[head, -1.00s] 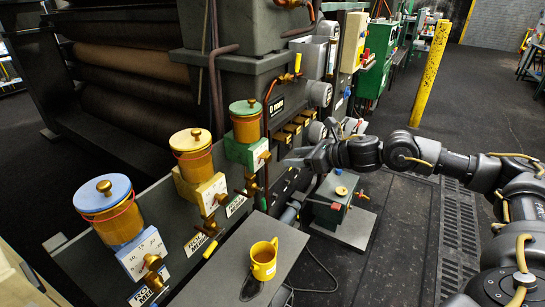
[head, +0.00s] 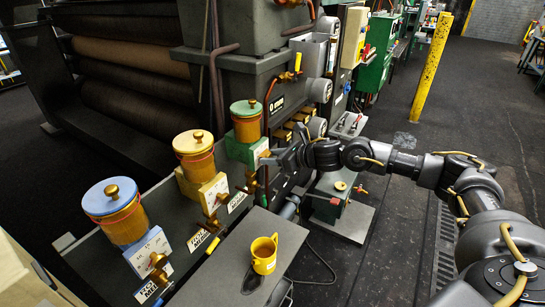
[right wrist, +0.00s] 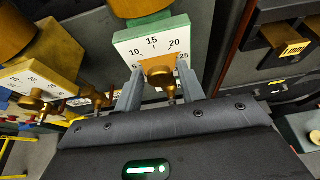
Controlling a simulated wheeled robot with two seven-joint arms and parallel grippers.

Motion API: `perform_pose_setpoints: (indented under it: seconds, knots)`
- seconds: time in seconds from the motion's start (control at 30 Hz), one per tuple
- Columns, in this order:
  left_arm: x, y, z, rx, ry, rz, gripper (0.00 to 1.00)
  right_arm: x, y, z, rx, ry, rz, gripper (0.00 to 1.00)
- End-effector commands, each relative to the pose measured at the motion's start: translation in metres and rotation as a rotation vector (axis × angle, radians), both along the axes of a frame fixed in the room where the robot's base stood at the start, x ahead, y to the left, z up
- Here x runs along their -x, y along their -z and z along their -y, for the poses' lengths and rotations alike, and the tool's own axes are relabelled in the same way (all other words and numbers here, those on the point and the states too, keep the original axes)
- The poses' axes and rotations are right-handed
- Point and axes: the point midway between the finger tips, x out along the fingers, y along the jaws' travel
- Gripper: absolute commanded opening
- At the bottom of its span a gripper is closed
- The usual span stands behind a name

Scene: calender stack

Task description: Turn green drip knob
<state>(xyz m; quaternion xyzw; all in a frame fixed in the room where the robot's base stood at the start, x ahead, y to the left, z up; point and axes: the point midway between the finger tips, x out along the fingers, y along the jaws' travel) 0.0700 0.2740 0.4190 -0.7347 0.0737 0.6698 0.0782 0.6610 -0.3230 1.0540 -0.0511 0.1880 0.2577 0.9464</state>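The green drip unit (head: 247,152) is the farthest of three drip jars in the head view, with a green lid and a green block below. Its white dial (right wrist: 152,45) and brass knob (right wrist: 160,72) show in the right wrist view, the knob in front of the dial's lower part. My right gripper (head: 270,160) has reached the knob from the right. In the right wrist view its two fingers (right wrist: 160,90) stand open on either side of the knob, which sits between their tips. I cannot tell whether they touch it. My left gripper is not in view.
The yellow drip unit (head: 196,160) and blue drip unit (head: 115,210) stand nearer along the same ledge. A yellow mug (head: 264,255) stands on the grey surface in front. A green box (head: 330,205) stands below my right arm. Brass pipes and valves surround the knob.

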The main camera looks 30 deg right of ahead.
Motion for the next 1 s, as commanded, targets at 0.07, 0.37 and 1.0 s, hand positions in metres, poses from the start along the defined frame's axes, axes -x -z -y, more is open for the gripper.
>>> perform_pose_setpoints:
  seconds: [0.07, 0.37, 1.0]
  knots:
    - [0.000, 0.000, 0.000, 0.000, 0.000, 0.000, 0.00, 0.000, 0.000, 0.000, 0.000, 0.000, 0.000, 0.28]
    - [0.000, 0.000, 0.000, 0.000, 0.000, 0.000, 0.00, 0.000, 0.000, 0.000, -0.004, 0.001, -0.002, 0.06]
    - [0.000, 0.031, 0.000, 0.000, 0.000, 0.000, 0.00, -0.002, 0.005, 0.004, -0.343, 0.002, -0.201, 0.06]
